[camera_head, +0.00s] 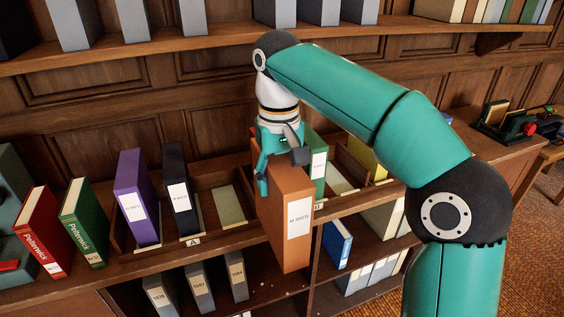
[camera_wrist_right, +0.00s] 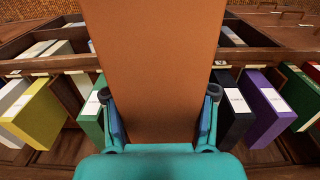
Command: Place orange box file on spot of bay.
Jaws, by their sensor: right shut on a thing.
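The orange box file (camera_head: 287,220) is upright in my right gripper (camera_head: 281,166), its white label facing the camera. The gripper is shut on its upper part; the file also fills the middle of the right wrist view (camera_wrist_right: 157,70), between the two fingers (camera_wrist_right: 160,112). In the head view the file is in front of the shelf divider, overlapping the bay's front edge. The bay marked A (camera_head: 193,241) holds a purple file (camera_head: 137,198) and a black file (camera_head: 178,190), with a bare pale spot (camera_head: 229,206) to their right. My left gripper is not in view.
Red (camera_head: 42,230) and green (camera_head: 84,222) Pelterwick books stand at left. An upper shelf (camera_head: 190,43) runs above.

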